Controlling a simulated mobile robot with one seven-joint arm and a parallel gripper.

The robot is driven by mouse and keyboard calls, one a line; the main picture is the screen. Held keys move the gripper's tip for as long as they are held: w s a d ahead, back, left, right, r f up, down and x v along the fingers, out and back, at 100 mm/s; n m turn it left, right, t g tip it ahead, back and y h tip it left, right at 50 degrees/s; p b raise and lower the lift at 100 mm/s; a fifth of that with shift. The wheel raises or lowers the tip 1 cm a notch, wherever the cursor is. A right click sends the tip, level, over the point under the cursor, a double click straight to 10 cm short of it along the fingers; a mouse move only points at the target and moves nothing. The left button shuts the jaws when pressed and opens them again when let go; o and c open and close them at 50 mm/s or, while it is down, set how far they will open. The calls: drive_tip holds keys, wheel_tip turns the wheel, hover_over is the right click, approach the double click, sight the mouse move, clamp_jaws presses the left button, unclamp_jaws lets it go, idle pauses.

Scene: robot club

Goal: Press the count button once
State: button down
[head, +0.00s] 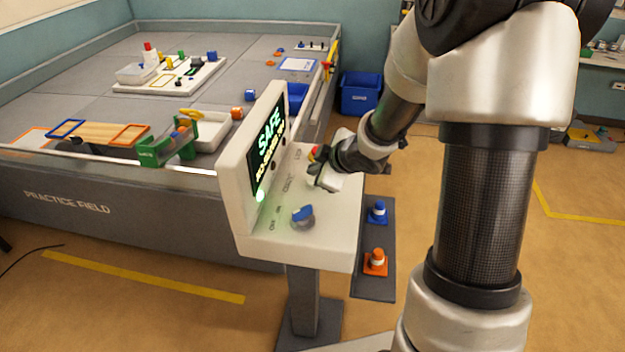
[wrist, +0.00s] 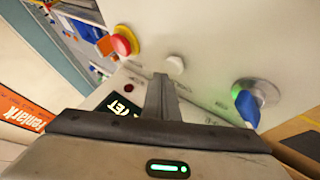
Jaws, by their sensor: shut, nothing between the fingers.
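The console (head: 335,225) is a pale sloped panel on a post with an upright screen (head: 268,145) reading "SAFE". In the wrist view a round white button (wrist: 174,65), the likely count button, sits between a red mushroom button with a yellow collar (wrist: 122,43) and a blue knob (wrist: 247,107). My gripper (wrist: 162,80) is shut and empty, its fingertips close to the white button; I cannot tell whether they touch. In the head view my gripper (head: 314,180) is over the panel and hides the white button. The red button (head: 314,152) and blue knob (head: 302,213) show there.
The walled practice field (head: 110,200) lies left of and behind the console. A blue cone (head: 378,210) and an orange cone (head: 375,260) stand on a dark mat at right. A blue bin (head: 361,95) is on the floor behind.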

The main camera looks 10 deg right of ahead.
drive_tip(key=shift+f, duration=0.1)
idle(0.3)
drive_tip(key=shift+f+b, duration=0.35)
drive_tip(key=shift+f+b, duration=0.45)
drive_tip(key=shift+f, duration=0.1)
idle(0.6)
drive_tip(key=shift+r, duration=0.1)
drive_tip(key=shift+r+p, duration=0.85)
drive_tip(key=shift+p, duration=0.15)
drive_tip(key=shift+r, duration=0.15)
wheel_tip(320, 180, up, 5)
drive_tip(key=p, duration=0.5)
